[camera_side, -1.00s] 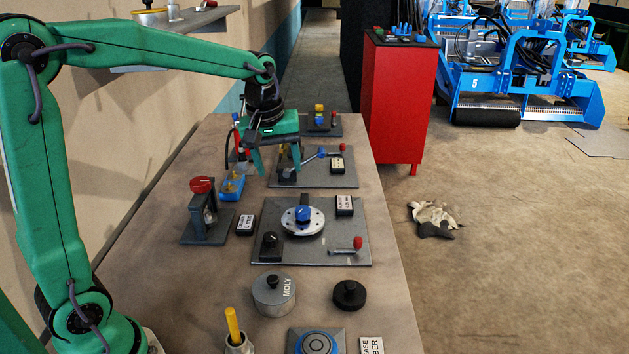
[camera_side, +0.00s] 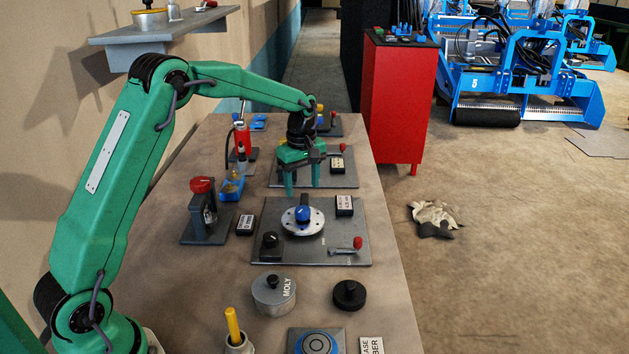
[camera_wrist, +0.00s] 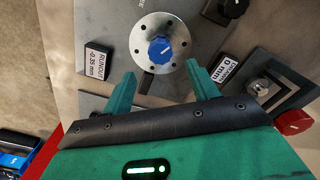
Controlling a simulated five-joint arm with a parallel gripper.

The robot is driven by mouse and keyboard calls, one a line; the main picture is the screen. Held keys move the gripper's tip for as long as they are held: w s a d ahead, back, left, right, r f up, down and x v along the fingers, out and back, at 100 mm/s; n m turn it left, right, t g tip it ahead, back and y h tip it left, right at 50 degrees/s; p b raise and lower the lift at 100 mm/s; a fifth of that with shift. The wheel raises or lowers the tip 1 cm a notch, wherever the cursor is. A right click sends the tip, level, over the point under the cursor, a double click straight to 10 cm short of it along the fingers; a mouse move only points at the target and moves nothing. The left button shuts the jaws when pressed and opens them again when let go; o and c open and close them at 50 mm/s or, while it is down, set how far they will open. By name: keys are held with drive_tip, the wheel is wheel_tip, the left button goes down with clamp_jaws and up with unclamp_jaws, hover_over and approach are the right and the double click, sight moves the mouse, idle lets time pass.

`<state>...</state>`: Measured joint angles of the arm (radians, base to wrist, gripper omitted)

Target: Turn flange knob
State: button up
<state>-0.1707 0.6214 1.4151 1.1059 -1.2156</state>
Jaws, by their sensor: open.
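The flange is a round silver disc (camera_side: 292,222) with bolt holes, on a grey plate (camera_side: 345,240) in the middle of the bench. A blue knob (camera_side: 302,214) with a pointer mark sits at its centre. In the wrist view the blue knob (camera_wrist: 160,49) and the silver flange (camera_wrist: 140,29) lie just beyond my fingertips. My gripper (camera_side: 303,190) is open and empty, pointing down behind the flange in the side view. Its fingers also show in the wrist view (camera_wrist: 158,75), spread to either side below the knob, apart from it.
A black knob (camera_side: 269,241) and a red-tipped lever (camera_side: 357,243) share the flange plate. A red-topped stand (camera_side: 203,186) and labelled blocks are nearby. A MOLY tin (camera_side: 274,294) and a black round weight (camera_side: 349,294) stand in front. A second plate lies behind, under my gripper.

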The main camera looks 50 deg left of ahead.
sight(303, 209)
drive_tip(key=shift+f, duration=0.1)
drive_tip(key=shift+f, duration=3.8)
drive_tip(key=shift+c, duration=0.5)
drive_tip(key=c, duration=0.9)
drive_tip(key=shift+m, duration=0.3)
